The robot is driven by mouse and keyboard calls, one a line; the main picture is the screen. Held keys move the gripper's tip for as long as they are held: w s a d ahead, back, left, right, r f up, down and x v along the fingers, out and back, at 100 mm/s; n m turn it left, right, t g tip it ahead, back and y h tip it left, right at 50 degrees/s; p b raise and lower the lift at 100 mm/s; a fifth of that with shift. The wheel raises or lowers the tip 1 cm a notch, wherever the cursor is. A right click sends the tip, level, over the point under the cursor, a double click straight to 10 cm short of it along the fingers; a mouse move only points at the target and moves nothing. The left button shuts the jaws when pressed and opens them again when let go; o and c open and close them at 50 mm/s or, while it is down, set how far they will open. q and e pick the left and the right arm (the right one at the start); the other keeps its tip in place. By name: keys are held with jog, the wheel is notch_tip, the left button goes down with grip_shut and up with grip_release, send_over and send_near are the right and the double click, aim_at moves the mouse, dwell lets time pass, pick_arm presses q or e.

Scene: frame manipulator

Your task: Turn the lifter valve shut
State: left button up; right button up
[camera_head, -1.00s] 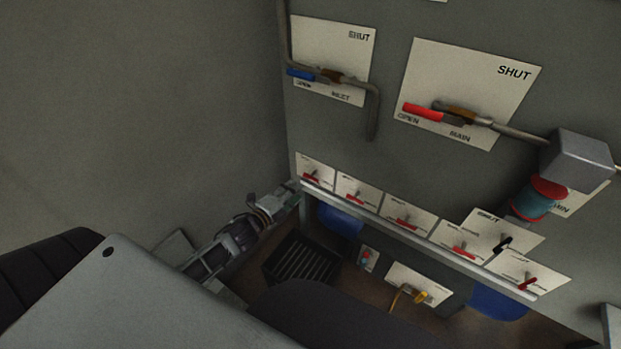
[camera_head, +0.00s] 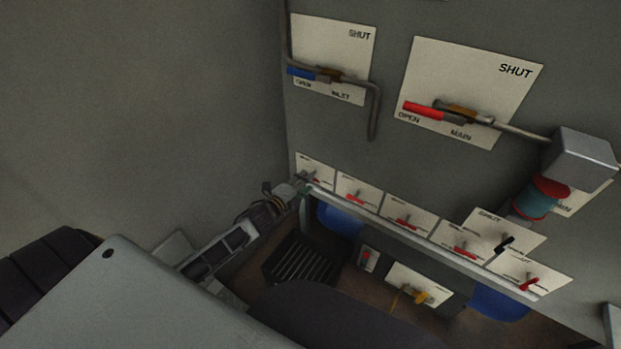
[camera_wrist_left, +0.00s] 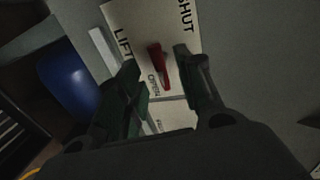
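The lifter valve has a red handle (camera_wrist_left: 158,65) on a white plate (camera_wrist_left: 133,17) lettered LIFT, SHUT and OPEN. The handle lies towards the OPEN lettering. In the head view its plate (camera_head: 318,163) is the leftmost of the lower row, and my gripper partly hides the handle. My left gripper (camera_head: 303,187) is at this valve, coming from below left. In the left wrist view its fingers (camera_wrist_left: 157,59) are open, one on each side of the red handle, with visible gaps. I cannot tell the depth between fingertips and handle. My right gripper is not in view.
More red-handled valves (camera_head: 407,222) stand in a row to the right, above a pale ledge (camera_head: 420,244). A blue-handled inlet valve (camera_head: 301,73) and a red-handled main valve (camera_head: 424,110) are higher up. A black slatted box (camera_head: 299,259) is below. The left wall is bare.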

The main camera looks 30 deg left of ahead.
pick_arm(q)
jog(key=shift+x, duration=2.15)
jog(key=shift+c, duration=0.2)
grip_shut()
